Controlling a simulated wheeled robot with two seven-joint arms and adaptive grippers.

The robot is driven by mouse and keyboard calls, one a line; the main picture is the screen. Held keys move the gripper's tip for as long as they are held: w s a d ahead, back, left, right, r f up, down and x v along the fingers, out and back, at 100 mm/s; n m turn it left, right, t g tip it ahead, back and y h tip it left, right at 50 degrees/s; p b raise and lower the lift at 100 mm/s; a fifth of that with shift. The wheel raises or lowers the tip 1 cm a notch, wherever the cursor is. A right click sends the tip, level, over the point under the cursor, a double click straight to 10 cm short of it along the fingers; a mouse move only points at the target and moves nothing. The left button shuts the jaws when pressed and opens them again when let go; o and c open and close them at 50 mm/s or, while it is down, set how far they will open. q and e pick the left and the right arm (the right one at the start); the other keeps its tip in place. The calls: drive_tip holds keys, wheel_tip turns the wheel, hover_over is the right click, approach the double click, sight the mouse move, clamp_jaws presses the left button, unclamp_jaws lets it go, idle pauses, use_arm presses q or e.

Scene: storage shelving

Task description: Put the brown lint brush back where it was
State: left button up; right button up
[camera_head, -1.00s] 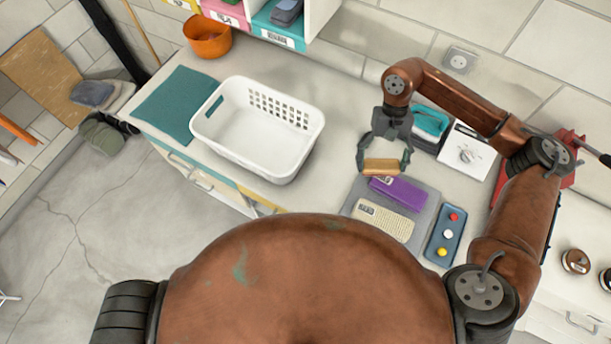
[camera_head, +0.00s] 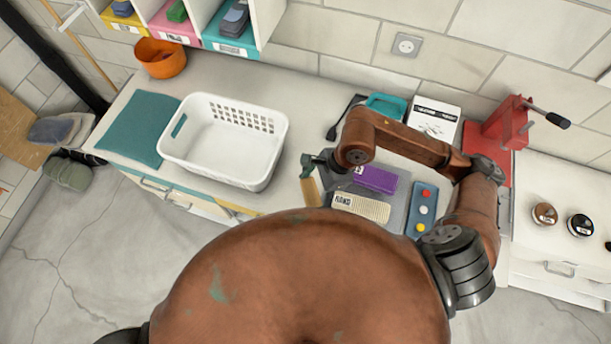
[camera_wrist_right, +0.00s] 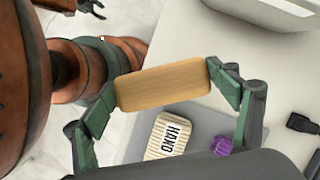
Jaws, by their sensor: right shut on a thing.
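The brown lint brush, a tan wooden block, is in my right gripper (camera_head: 309,181), partly hidden in the head view (camera_head: 311,195). In the right wrist view the brush (camera_wrist_right: 162,85) spans between the two green fingers, and the right gripper is shut on its ends. It is held beside the left edge of the grey mat (camera_head: 398,197). On the mat lie a beige ribbed brush with a printed label (camera_head: 361,208) and a purple item (camera_head: 375,179). What seems to be my left gripper (camera_wrist_right: 91,8) shows small at the top left of the right wrist view; its jaws are unclear.
A white basket (camera_head: 264,173) stands on the counter, with a teal cloth (camera_head: 123,141) to its left. Right of the mat are a blue tray with coloured buttons (camera_head: 416,238) and a red press (camera_head: 507,124).

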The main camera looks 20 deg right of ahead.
drive_tip(key=w+f+m+t, duration=0.1)
drive_tip(key=w+f+m, duration=0.1)
drive_tip(key=w, duration=0.1)
drive_tip(key=w+d+f+m+p, duration=0.1)
drive_tip(key=w+f+m, duration=0.1)
drive_tip(key=w, duration=0.2)
drive_tip(key=w+f+m+t+p, duration=0.1)
drive_tip(key=w+f+m, duration=0.1)
drive_tip(key=w, duration=0.1)
drive_tip(key=shift+w+d+m+t+h, duration=0.2)
drive_tip(key=shift+m+t+h, duration=0.1)
drive_tip(key=shift+h, duration=0.1)
drive_tip(key=shift+w+d+f, duration=0.1)
drive_tip(key=shift+w+f, duration=0.4)
drive_tip(key=shift+f, duration=0.2)
wheel_tip(320, 180, down, 2)
drive_tip(key=shift+f+p, duration=0.1)
drive_tip(key=shift+p, duration=0.5)
drive_tip(key=shift+f, duration=0.35)
drive_tip(key=shift+f, duration=0.1)
drive_tip(key=o, duration=1)
